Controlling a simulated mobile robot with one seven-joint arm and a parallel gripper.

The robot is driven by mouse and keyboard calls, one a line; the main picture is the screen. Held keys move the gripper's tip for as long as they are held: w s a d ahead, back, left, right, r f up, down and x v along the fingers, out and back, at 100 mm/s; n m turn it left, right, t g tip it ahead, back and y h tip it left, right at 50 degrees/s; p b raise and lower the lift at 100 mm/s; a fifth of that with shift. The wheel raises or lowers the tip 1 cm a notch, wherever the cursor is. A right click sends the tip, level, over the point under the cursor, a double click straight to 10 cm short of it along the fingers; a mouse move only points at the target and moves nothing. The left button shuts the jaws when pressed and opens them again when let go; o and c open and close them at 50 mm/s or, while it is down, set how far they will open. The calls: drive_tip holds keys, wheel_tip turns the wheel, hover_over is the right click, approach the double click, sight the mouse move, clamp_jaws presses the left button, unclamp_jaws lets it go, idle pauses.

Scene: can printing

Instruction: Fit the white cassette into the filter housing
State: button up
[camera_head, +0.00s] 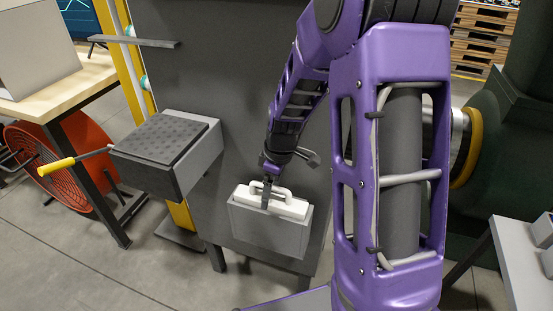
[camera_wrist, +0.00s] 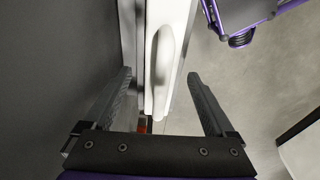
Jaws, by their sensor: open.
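The white cassette (camera_head: 292,206) sits in the top of the grey filter housing (camera_head: 264,236) in the head view. Its upper edge and looped handle show above the rim; the part inside is hidden. My gripper (camera_head: 266,197) is at the handle, pointing down. In the wrist view, the cassette (camera_wrist: 183,35) and its handle (camera_wrist: 162,70) lie between the two spread fingers of my gripper (camera_wrist: 160,76). The fingers are open, with a gap on each side of the handle. How deep the cassette sits cannot be told.
A dark panel (camera_head: 185,60) stands behind the housing. A grey box with a dark dimpled top (camera_head: 165,140) and a yellow-tipped lever (camera_head: 60,166) is to the left. A dark green machine (camera_head: 500,150) stands at the right. Floor in front is clear.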

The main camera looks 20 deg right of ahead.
wheel_tip(320, 180, up, 14)
drive_tip(key=s+d+p, duration=0.1)
drive_tip(key=p, duration=0.1)
drive_tip(key=shift+s+d+r, duration=0.15)
drive_tip(key=shift+d+r, duration=0.1)
drive_tip(key=shift+d, duration=0.15)
